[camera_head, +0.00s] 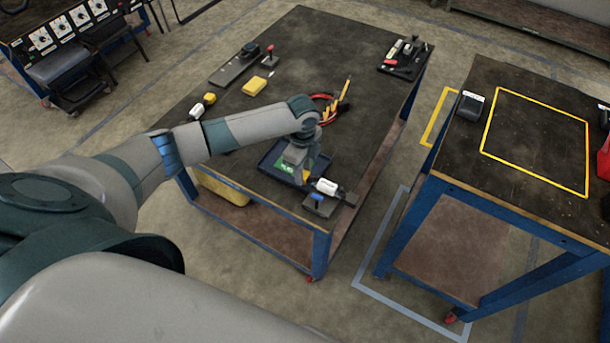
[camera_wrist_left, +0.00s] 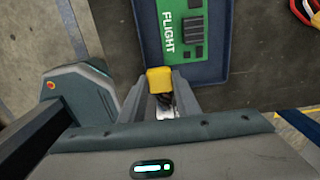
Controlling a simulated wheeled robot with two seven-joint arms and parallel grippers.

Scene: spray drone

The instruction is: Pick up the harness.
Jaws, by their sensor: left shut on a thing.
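My left gripper (camera_head: 297,160) reaches down over a dark blue tray (camera_head: 268,162) near the front edge of the left table. In the left wrist view, the left gripper (camera_wrist_left: 162,95) is shut on a small piece with a yellow block end and a dark, cable-like part, which looks like the harness (camera_wrist_left: 159,80). It is at the tray's edge; whether it still touches the tray I cannot tell. A green board marked FLIGHT (camera_wrist_left: 182,30) lies in the tray (camera_wrist_left: 212,72) just beyond the fingers. My right gripper is not in view.
A white cylinder (camera_head: 326,186) and a dark block with a blue top (camera_head: 318,203) stand by the tray. Beyond lie a red loop with yellow tools (camera_head: 341,103) and a yellow block (camera_head: 254,86). The right table (camera_head: 535,140) has a clear yellow-outlined area.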

